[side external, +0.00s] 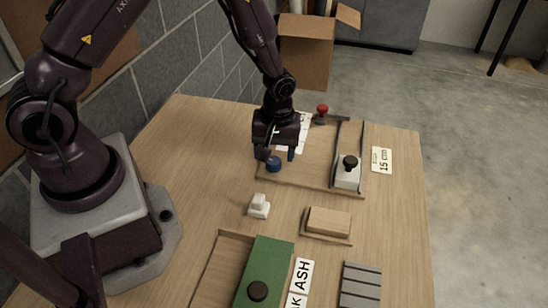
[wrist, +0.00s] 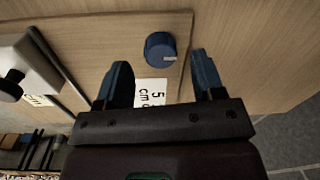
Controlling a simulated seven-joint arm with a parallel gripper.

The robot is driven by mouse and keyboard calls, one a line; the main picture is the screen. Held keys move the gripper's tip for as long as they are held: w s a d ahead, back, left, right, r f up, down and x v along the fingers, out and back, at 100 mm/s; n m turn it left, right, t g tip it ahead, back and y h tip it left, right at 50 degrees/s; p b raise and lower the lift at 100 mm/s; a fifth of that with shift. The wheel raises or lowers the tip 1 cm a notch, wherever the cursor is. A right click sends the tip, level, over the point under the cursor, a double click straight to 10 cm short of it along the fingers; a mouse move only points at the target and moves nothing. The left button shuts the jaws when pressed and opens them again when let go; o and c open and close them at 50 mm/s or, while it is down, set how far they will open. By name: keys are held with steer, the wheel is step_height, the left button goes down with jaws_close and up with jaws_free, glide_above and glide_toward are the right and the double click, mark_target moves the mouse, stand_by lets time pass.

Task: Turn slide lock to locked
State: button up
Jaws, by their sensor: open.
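A round blue knob (side external: 274,164) with a pale mark on it sits near the front left corner of a wooden board (side external: 300,183). No lock wording is legible, so I cannot tell whether this knob is the slide lock. My gripper (side external: 277,152) is open and empty, pointing down above the knob. In the wrist view the blue knob (wrist: 159,46) lies just beyond the gap between my open fingertips (wrist: 160,65), apart from both fingers. Its pale mark points right in that view. A white slider block (side external: 348,173) with a black knob sits in a dark-edged track on the board.
A white switch (side external: 258,206), a wooden block (side external: 329,221), a green panel (side external: 265,270) and a grey ridged piece (side external: 360,287) are nearer the front.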

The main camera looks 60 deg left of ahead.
mark_target(274, 164)
steer(key=shift+f, duration=1.4)
steer(key=c, duration=0.9)
